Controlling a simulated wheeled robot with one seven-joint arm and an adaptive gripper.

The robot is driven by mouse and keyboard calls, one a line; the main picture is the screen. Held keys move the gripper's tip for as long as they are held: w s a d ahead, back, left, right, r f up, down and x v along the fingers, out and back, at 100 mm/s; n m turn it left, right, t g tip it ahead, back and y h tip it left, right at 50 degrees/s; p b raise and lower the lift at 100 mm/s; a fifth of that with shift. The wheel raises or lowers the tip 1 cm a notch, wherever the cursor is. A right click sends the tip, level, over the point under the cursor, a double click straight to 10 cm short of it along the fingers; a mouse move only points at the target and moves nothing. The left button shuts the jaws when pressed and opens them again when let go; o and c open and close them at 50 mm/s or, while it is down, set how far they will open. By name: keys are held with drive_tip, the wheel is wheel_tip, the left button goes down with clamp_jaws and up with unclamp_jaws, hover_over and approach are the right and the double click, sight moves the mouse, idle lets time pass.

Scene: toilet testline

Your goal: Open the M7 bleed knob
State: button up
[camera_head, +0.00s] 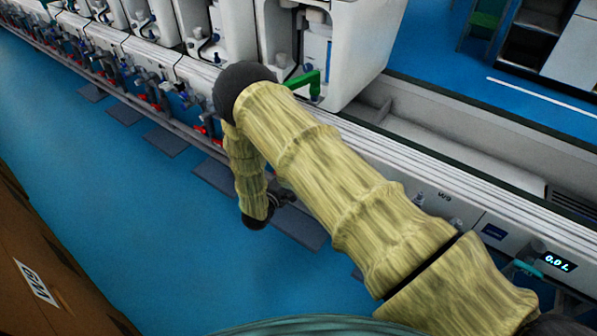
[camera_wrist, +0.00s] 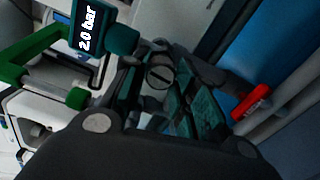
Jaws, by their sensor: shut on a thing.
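In the wrist view a dark round knob with a slot across its face (camera_wrist: 160,74) sits between the fingers of my gripper (camera_wrist: 158,82). The fingers are closed in on it, one on each side. No M7 mark is readable on it. In the head view my gripper (camera_head: 284,197) is a small dark shape low beside the front of the line, largely hidden by my arm. The knob cannot be made out there.
A display reading 2.0 bar (camera_wrist: 87,28) and a green handle (camera_wrist: 38,52) are close left of my gripper. A red handle (camera_wrist: 250,102) on pale pipes is to its right. White toilet stations (camera_head: 318,50) line the rail. A cardboard-coloured box (camera_head: 45,265) stands at left; blue floor between is clear.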

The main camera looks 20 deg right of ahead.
drive_tip(key=shift+s+a+f+n, duration=0.1)
drive_tip(key=shift+f+n, duration=0.05)
drive_tip(key=shift+n, duration=0.55)
drive_tip(key=o, duration=1)
drive_tip(key=shift+o, duration=0.2)
drive_tip(key=v, duration=1.1)
drive_tip(key=shift+s+a, duration=0.3)
